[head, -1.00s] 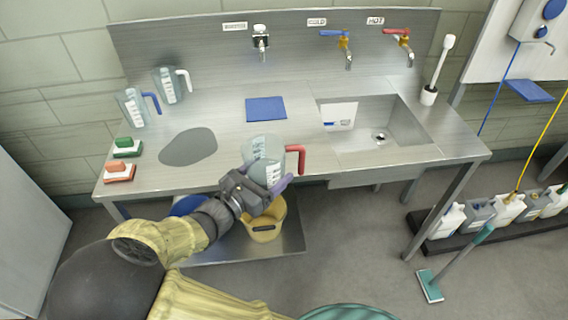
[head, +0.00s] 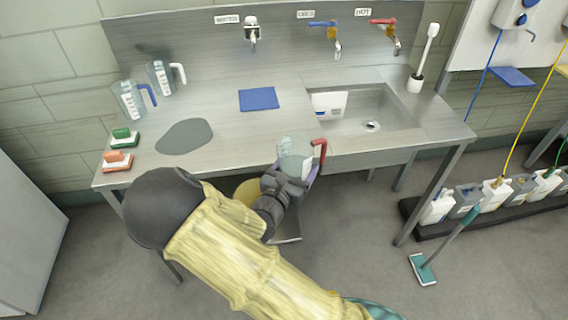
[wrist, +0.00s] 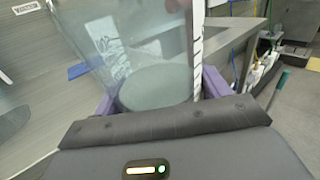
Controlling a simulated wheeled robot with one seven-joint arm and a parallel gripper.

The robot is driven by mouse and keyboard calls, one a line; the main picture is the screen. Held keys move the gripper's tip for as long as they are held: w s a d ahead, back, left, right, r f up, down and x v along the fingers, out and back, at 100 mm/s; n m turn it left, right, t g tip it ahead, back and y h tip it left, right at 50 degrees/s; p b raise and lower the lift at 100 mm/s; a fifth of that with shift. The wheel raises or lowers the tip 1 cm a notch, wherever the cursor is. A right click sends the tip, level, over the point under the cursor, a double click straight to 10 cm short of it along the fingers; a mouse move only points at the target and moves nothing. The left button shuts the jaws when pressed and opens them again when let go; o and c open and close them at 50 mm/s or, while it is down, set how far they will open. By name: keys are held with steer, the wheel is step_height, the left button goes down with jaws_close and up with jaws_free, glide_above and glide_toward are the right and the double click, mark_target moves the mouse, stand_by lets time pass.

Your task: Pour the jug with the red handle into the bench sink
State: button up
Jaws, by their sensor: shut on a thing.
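The clear jug with the red handle (head: 294,160) is held in my gripper (head: 298,178) at the bench's front edge, just left of and in front of the bench sink (head: 370,126). Its red handle (head: 320,151) points right, toward the sink. In the wrist view the jug body (wrist: 150,50) fills the space between the purple fingers, which are shut on it. The jug looks tilted in the wrist view; whether it holds liquid I cannot tell. The sink basin is open, with a drain and a white labelled item at its left wall.
Two more jugs, with a blue handle (head: 131,99) and a white handle (head: 162,77), stand at the back left. Taps (head: 330,35) overhang the sink's rear. A brush in a holder (head: 415,83) stands right of it. A blue cloth (head: 259,99) lies left of the sink.

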steer(key=s+d+f+n+y, duration=0.1)
steer(key=d+f+n+y, duration=0.1)
steer(key=d+f, duration=0.5)
steer(key=s+d+f+n+t+y, duration=0.1)
steer(key=d+f+y, duration=0.4)
steer(key=f, duration=1)
steer(key=d+n, duration=0.1)
steer(key=d, duration=0.2)
steer(key=shift+s+d+f+n+t, duration=0.25)
steer(key=shift+s+f+n+t, duration=0.05)
steer(key=shift+s+f+n, duration=0.1)
